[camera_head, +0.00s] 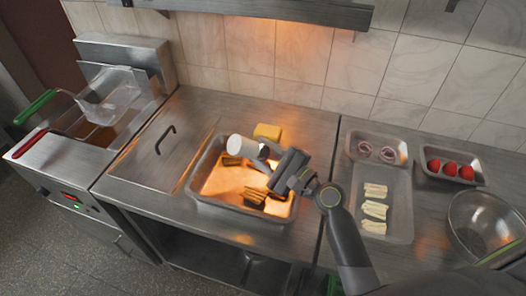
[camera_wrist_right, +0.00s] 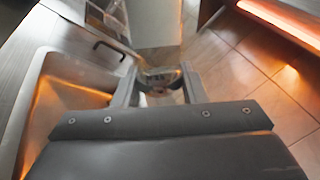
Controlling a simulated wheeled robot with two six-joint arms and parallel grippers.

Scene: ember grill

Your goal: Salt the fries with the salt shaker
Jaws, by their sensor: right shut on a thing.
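The salt shaker (camera_head: 240,147), a white cylinder, lies tipped almost level above the far part of the heated metal tray (camera_head: 197,190). My right gripper (camera_head: 268,163) is shut on its darker end, and the white body points left. In the right wrist view the gripper (camera_wrist_right: 158,88) has the shaker (camera_wrist_right: 154,28) between its fingers. I cannot tell whether salt is falling. My left gripper is not in view.
A yellow block (camera_head: 267,131) stands behind the tray. A fryer (camera_head: 65,160) with a basket (camera_head: 108,92) is at left. Trays with onion rings (camera_head: 376,151), pale strips (camera_head: 375,209) and red tomatoes (camera_head: 450,169) are at right, beside a steel bowl (camera_head: 484,222).

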